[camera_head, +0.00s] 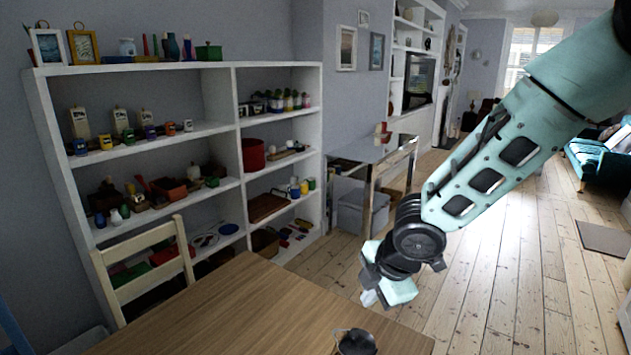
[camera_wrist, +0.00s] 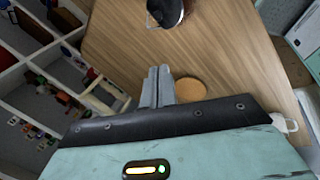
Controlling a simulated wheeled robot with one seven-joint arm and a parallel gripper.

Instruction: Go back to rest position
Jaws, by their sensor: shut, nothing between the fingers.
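My gripper (camera_head: 369,298) hangs above the right-hand edge of the wooden table in the head view, its arm reaching in from the upper right. In the wrist view its two grey fingers (camera_wrist: 159,70) are together with nothing between them. A dark, rounded vessel with a handle (camera_head: 356,343) stands on the table at the bottom of the head view, below the gripper and apart from it. It also shows at the top of the wrist view (camera_wrist: 168,10). A round tan disc (camera_wrist: 190,90) lies beside the fingers in the wrist view, partly hidden.
The wooden table (camera_head: 240,310) is mostly bare. A white chair (camera_head: 145,262) stands behind it. White shelves (camera_head: 232,150) full of small objects line the left wall. A metal-framed side table (camera_head: 372,158) stands beyond. Open floorboards (camera_head: 500,270) lie to the right.

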